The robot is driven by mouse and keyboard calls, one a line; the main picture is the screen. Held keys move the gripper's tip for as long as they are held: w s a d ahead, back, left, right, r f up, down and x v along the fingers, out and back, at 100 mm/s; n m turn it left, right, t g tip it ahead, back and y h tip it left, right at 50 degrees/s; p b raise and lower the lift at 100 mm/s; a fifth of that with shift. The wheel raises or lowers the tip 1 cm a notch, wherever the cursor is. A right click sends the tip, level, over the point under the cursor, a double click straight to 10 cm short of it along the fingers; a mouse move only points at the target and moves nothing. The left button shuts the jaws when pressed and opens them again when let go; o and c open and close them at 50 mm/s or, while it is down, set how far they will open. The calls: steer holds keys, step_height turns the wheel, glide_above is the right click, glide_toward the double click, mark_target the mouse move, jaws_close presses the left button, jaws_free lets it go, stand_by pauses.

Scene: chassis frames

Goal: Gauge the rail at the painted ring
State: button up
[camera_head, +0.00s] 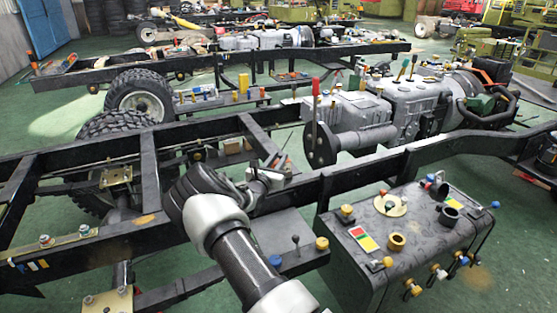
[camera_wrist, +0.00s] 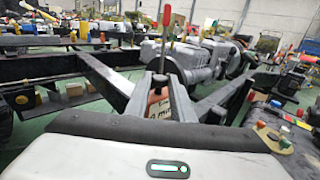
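The near black chassis rail (camera_head: 385,165) runs across the head view from lower left to upper right. An orange painted mark (camera_head: 145,219) lies on the rail left of my arm; I cannot tell whether it is a full ring. My gripper (camera_head: 275,172) is over the frame near the rail, pointing away from the camera. In the wrist view its two grey fingers (camera_wrist: 161,82) flank a small orange piece with a printed millimetre label (camera_wrist: 155,98), which looks like a gauge. They appear shut on it. Its far end is hidden or too small to make out.
A red-handled lever (camera_head: 315,100) rises beyond my gripper, beside the grey gearbox (camera_head: 405,105). A dark bench box (camera_head: 365,235) with knobs and fittings stands at right. A shelf plate (camera_head: 285,228) with small knobs lies below the rail. Green floor (camera_head: 500,290) shows at lower right.

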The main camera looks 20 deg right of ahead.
jaws_close()
steer(key=a, duration=0.9)
steer(key=shift+s+a, duration=0.2)
steer(key=shift+a, duration=0.1)
steer(key=o, duration=0.6)
jaws_free()
steer(key=p+v, duration=0.2)
steer(key=v, duration=1.5)
steer(key=shift+s+a+p, duration=0.1)
steer(key=shift+a+p, duration=0.05)
steer(key=shift+p, duration=0.25)
